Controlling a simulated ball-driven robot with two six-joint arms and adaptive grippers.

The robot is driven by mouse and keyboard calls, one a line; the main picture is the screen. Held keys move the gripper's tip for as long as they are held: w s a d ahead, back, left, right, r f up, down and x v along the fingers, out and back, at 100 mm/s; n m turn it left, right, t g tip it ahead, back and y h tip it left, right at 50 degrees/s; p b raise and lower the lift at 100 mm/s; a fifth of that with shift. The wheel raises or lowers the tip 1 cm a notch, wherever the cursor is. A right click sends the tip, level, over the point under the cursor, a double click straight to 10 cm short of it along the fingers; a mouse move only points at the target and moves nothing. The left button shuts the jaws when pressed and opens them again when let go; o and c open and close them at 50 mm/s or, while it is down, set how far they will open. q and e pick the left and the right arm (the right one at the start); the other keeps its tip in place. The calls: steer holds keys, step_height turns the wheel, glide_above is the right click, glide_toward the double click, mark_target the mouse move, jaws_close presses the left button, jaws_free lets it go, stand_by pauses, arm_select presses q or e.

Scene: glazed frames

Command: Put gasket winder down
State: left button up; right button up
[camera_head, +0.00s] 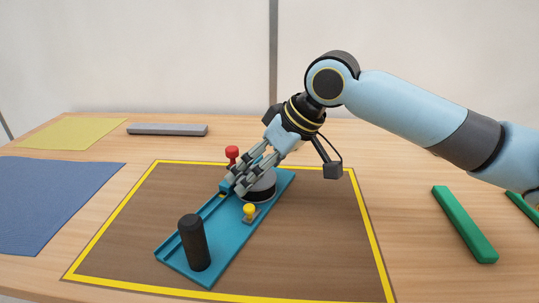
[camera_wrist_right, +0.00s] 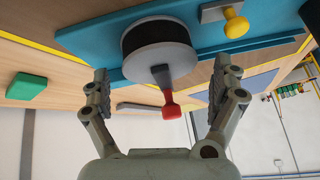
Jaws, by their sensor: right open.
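The gasket winder has a long teal base (camera_head: 215,243) lying on a brown mat with a yellow border (camera_head: 345,235). A black upright handle (camera_head: 194,243) stands at its near end, and a yellow knob (camera_head: 249,211) is on its right side. A drum (camera_head: 262,187) and a red-tipped crank (camera_head: 232,153) are at its far end. My right gripper (camera_head: 238,183) is open at the drum and partly hides it. In the wrist view its fingers (camera_wrist_right: 162,78) are spread on either side of the drum (camera_wrist_right: 155,45) and red crank knob (camera_wrist_right: 171,112). My left gripper is not in view.
A blue mat (camera_head: 55,200) and a yellow-green mat (camera_head: 75,133) lie at left. A grey bar (camera_head: 167,129) lies behind the bordered mat. A green bar (camera_head: 464,224) lies at right, with part of another green piece at the edge. The mat's right part is clear.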

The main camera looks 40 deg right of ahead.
steer(key=p+v, duration=0.8)
steer(key=v, duration=0.4)
steer(key=shift+a+f, duration=0.1)
steer(key=shift+f, duration=0.05)
